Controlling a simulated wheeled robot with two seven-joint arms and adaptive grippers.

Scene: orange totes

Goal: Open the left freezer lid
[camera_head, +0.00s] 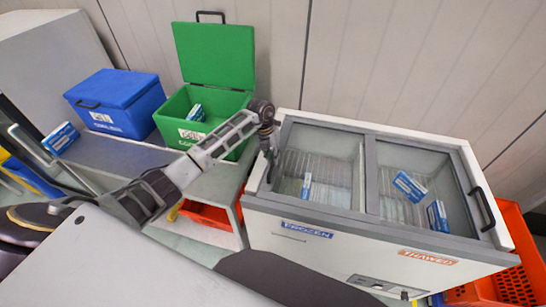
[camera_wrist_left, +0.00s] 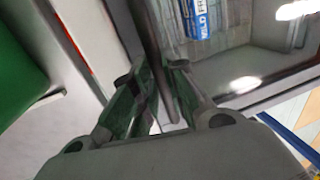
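The white chest freezer (camera_head: 290,229) has two glass lids in grey frames, and both lie closed. The left lid (camera_head: 335,150) shows a blue-and-white box inside. My left gripper (camera_head: 268,150) is at the left lid's dark handle (camera_head: 271,172), on the freezer's left edge. In the left wrist view the handle (camera_wrist_left: 153,40) runs between the fingers of my left gripper (camera_wrist_left: 152,75). Whether the fingers press on it is unclear. My right gripper is not in view.
The right lid (camera_head: 412,185) has a dark handle (camera_head: 482,208) at its right edge. A green box (camera_head: 215,55) with a raised lid and a blue box (camera_head: 117,100) stand on a grey bench to the left. An orange crate (camera_head: 515,275) is at the right.

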